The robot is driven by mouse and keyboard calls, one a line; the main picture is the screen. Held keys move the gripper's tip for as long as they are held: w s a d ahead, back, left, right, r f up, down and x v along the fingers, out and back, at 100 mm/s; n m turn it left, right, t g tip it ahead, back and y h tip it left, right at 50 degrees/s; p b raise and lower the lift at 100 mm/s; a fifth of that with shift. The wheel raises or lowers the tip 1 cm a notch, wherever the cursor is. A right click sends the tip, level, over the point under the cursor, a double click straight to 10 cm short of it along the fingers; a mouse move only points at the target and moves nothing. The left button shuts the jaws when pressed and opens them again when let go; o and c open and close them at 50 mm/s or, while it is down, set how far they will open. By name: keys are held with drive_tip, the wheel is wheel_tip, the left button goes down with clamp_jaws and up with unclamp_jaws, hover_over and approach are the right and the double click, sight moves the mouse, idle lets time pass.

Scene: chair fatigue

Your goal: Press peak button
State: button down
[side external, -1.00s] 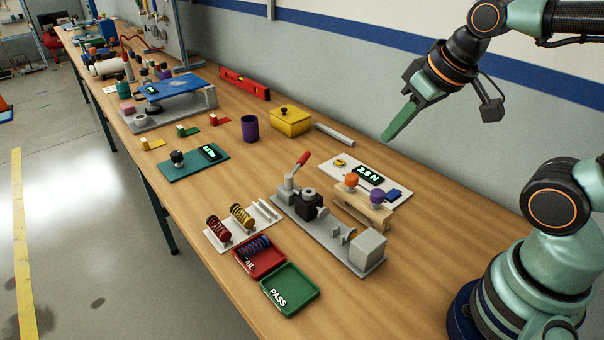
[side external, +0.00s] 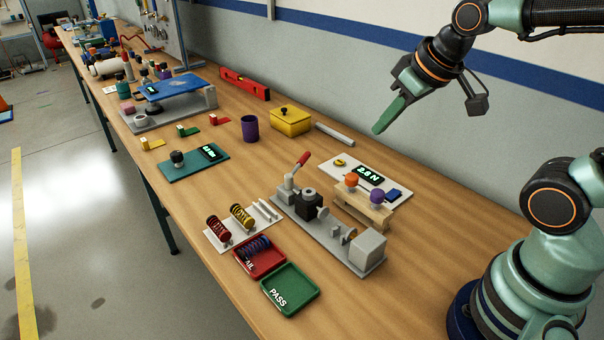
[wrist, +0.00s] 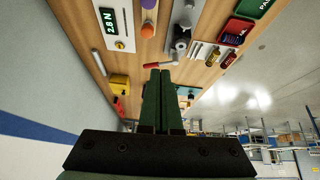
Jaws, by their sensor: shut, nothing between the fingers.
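A white gauge board (side external: 327,172) lies on the bench with a display (side external: 369,174) reading 2.8 N. It carries a round yellow part (side external: 340,162) at its left end and a blue block (side external: 394,195) at its right end. I cannot read a peak label on either one. In the wrist view, the board's display (wrist: 109,19) and yellow part (wrist: 119,45) show at the upper left. My gripper (side external: 377,132) is shut and empty, with green fingers pointing down-left above the bench behind the board. Its fingertips (wrist: 164,73) are together and touch nothing.
A wooden stand with orange (side external: 351,179) and purple (side external: 377,195) knobs stands in front of the board. A grey test fixture with a red lever (side external: 302,159) is further forward. A yellow box (side external: 290,122) and grey bar (side external: 335,134) lie to the left. The wall runs behind.

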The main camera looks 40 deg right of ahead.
drive_tip(key=w+d+f+n+t, duration=0.1)
drive_tip(key=w+d+f, duration=0.15)
drive_tip(key=w, duration=0.35)
drive_tip(key=w+d+f+n, duration=0.1)
drive_tip(key=w+d, duration=0.2)
drive_tip(key=w, duration=0.3)
drive_tip(key=n+t+h, duration=0.2)
drive_tip(key=n, duration=0.1)
hover_over(343, 163)
wheel_tip(343, 163, down, 10)
drive_tip(key=shift+a+r, duration=0.1)
drive_tip(key=shift+f, duration=4.4)
drive_tip(key=shift+f, duration=0.4)
